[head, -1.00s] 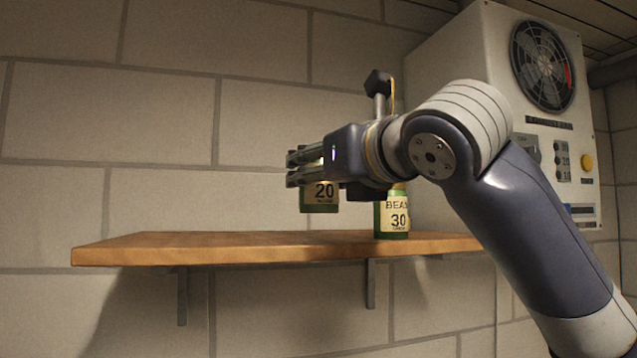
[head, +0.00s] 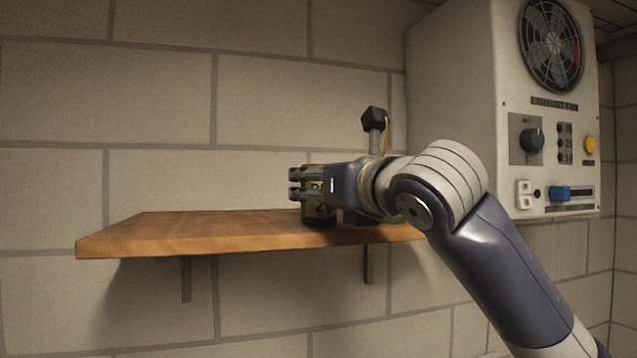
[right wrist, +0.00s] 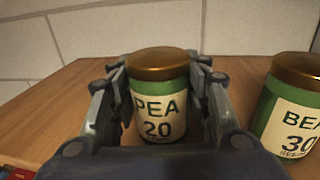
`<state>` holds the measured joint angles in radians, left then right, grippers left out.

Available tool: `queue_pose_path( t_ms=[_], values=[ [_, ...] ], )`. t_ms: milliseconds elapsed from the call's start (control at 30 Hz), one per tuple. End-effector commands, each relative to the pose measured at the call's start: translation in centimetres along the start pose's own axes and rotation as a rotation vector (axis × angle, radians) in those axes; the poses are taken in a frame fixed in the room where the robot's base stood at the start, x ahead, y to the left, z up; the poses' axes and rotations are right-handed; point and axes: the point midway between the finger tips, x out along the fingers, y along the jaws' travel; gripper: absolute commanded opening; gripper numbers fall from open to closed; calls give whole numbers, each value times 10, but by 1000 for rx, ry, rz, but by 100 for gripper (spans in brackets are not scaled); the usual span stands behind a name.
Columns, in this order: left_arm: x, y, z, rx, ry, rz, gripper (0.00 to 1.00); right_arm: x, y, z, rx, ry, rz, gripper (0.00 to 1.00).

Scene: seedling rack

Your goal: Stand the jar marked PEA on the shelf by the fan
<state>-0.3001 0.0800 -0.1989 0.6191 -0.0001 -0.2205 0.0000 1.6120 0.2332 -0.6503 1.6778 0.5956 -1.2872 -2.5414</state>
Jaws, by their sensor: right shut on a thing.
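The PEA jar, green with a brown lid and a pale label reading PEA 20, shows in the right wrist view (right wrist: 158,108). It is upright between the fingers of my right gripper (head: 297,183), which is shut on it. In the head view the jar (head: 319,214) is partly hidden by the gripper, its base low at the wooden shelf (head: 180,232). I cannot tell for sure whether it bears on the board. The exhaust fan (head: 552,48) is on a pale box at the right, beyond the shelf's right part. My left gripper is not in view.
A similar jar (right wrist: 290,108), its label partly cut off and showing BEA and 30, stands just right of the PEA jar. My right arm mostly hides it in the head view. The shelf's left part is clear. A block wall (head: 150,100) is behind.

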Motion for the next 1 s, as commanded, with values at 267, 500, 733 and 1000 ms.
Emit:
queue_pose_path(
  t_ms=[267,500,733,1000],
  values=[
    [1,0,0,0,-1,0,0,0,0,-3,0,0,0,64],
    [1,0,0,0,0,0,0,0,0,-3,0,0,0,64],
    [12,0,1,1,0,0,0,-17,-1,-2,-2,-4,-1,64],
    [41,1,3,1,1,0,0,-75,-1,-3,-2,-5,-1,64]
  ],
)
